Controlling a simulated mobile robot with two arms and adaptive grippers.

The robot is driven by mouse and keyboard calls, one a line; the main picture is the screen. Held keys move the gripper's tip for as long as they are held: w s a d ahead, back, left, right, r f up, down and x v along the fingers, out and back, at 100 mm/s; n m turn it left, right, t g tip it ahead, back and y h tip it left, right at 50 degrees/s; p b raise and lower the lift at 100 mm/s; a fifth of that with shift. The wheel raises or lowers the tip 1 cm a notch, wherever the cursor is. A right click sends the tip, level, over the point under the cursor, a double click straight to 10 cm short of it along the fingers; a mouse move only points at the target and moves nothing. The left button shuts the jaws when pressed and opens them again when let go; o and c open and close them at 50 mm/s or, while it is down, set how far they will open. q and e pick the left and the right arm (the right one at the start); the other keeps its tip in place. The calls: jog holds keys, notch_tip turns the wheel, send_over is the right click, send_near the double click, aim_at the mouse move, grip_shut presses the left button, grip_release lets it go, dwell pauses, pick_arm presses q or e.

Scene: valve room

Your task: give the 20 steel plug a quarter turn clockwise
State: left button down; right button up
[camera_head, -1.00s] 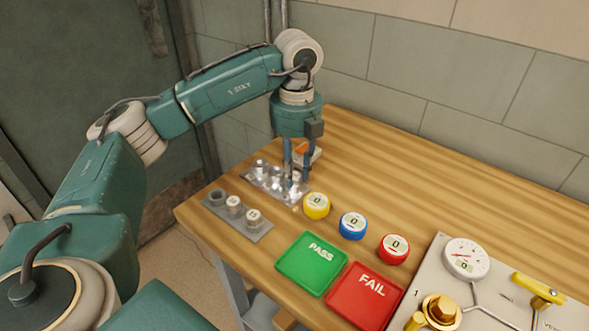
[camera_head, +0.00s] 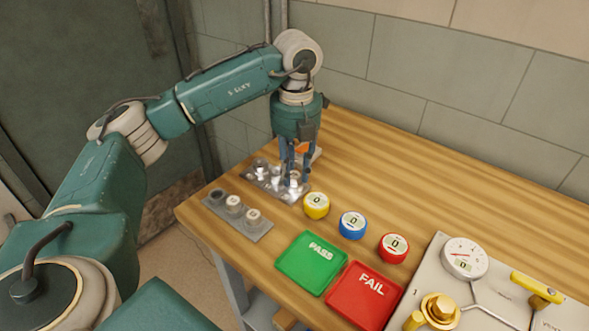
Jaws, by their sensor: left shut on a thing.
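A shiny steel block with several steel plugs (camera_head: 261,167) stands on the wooden table near the wall. My left gripper (camera_head: 294,184) points straight down at the block's right end. Its fingers are shut on a steel plug (camera_head: 294,178) there, which they partly hide. The number on this plug is too small to read. My right gripper is not in view.
A grey holder (camera_head: 242,222) with small white-topped pieces lies in front of the block. Yellow (camera_head: 316,205), blue (camera_head: 353,225) and red (camera_head: 394,248) gauges, green PASS (camera_head: 302,264) and red FAIL (camera_head: 361,297) trays and a valve panel (camera_head: 430,271) lie to the right.

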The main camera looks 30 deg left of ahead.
pick_arm(q)
jog(key=shift+s+f, duration=0.15)
jog(key=m, duration=0.3)
jog(key=shift+f, duration=0.1)
dwell(0.6)
jog(key=shift+m, duration=1.5)
jog(key=m, duration=0.2)
jog(key=shift+m, duration=0.4)
